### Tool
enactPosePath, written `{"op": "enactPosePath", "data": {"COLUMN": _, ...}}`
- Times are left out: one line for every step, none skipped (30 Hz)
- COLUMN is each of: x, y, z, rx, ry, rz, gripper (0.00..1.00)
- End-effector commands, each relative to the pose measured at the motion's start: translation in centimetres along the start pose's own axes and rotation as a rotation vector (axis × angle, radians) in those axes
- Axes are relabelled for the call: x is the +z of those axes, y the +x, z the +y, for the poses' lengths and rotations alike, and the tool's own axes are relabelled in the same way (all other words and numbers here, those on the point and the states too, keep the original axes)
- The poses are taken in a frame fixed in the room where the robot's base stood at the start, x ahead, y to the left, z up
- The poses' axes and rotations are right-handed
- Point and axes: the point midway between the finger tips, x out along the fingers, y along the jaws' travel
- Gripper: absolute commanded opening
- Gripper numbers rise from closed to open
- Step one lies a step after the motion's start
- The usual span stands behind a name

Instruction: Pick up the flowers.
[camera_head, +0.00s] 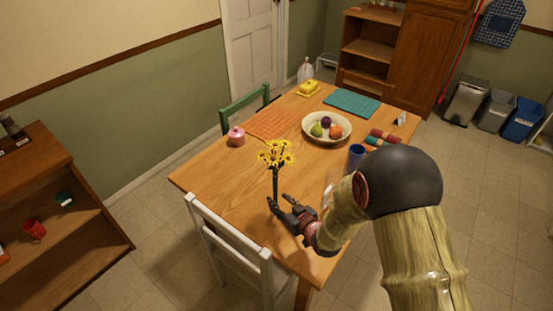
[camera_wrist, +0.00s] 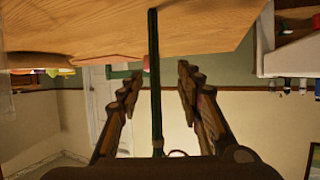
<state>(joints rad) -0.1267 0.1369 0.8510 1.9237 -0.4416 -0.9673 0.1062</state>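The yellow flowers (camera_head: 275,156) stand upright on a thin dark green stem over the near left part of the wooden table. My gripper (camera_head: 277,201) is at the lower part of the stem. In the wrist view the dark green stem (camera_wrist: 155,60) runs between the two fingers of my gripper (camera_wrist: 158,72). There is a visible gap on each side of the stem, so the fingers are open around it and not closed on it. The blooms are out of the wrist view. The bottom of the stem is hard to make out by the gripper.
The table (camera_head: 215,182) also holds a pink pot (camera_head: 236,136), an orange mat (camera_head: 271,124), a fruit bowl (camera_head: 310,134), a blue cup (camera_head: 356,155) and a teal mat (camera_head: 352,103). A white chair (camera_head: 235,246) stands at the near left edge. The tabletop around the stem is clear.

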Motion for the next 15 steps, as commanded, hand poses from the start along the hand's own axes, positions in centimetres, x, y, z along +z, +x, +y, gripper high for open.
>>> {"op": "enactPosePath", "data": {"x": 0.1, "y": 0.4, "z": 0.0, "rx": 0.000, "ry": 0.000, "rz": 0.001, "gripper": 0.36}}
{"op": "enactPosePath", "data": {"x": 0.1, "y": 0.5, "z": 0.1, "rx": 0.000, "ry": 0.000, "rz": 0.000, "gripper": 0.36}}
{"op": "enactPosePath", "data": {"x": 0.2, "y": 0.8, "z": 0.2, "rx": 0.000, "ry": 0.000, "rz": 0.000, "gripper": 0.36}}
{"op": "enactPosePath", "data": {"x": 0.3, "y": 1.1, "z": 0.2, "rx": 0.000, "ry": 0.000, "rz": 0.000, "gripper": 0.36}}
{"op": "enactPosePath", "data": {"x": 0.4, "y": 1.4, "z": 0.3, "rx": 0.000, "ry": 0.000, "rz": 0.000, "gripper": 0.36}}
{"op": "enactPosePath", "data": {"x": 0.5, "y": 2.0, "z": 0.5, "rx": 0.000, "ry": -0.001, "rz": 0.001, "gripper": 0.36}}
{"op": "enactPosePath", "data": {"x": 0.6, "y": 2.5, "z": 0.6, "rx": 0.000, "ry": -0.001, "rz": 0.002, "gripper": 0.36}}
{"op": "enactPosePath", "data": {"x": 0.7, "y": 2.9, "z": 0.7, "rx": 0.000, "ry": -0.001, "rz": 0.001, "gripper": 0.36}}
{"op": "enactPosePath", "data": {"x": 0.9, "y": 3.5, "z": 0.8, "rx": 0.000, "ry": -0.001, "rz": 0.000, "gripper": 0.36}}
{"op": "enactPosePath", "data": {"x": 0.8, "y": 4.0, "z": 0.8, "rx": 0.000, "ry": -0.001, "rz": 0.001, "gripper": 0.36}}
{"op": "enactPosePath", "data": {"x": 0.8, "y": 4.3, "z": 0.7, "rx": 0.000, "ry": -0.001, "rz": 0.000, "gripper": 0.36}}
{"op": "enactPosePath", "data": {"x": 0.8, "y": 4.8, "z": 0.8, "rx": 0.000, "ry": 0.000, "rz": 0.000, "gripper": 0.36}}
{"op": "enactPosePath", "data": {"x": 0.7, "y": 5.0, "z": 0.8, "rx": 0.001, "ry": 0.000, "rz": 0.001, "gripper": 0.36}}
{"op": "enactPosePath", "data": {"x": 0.6, "y": 5.2, "z": 0.8, "rx": 0.001, "ry": 0.000, "rz": 0.001, "gripper": 0.36}}
{"op": "enactPosePath", "data": {"x": 0.5, "y": 5.3, "z": 0.8, "rx": 0.002, "ry": 0.000, "rz": 0.001, "gripper": 0.36}}
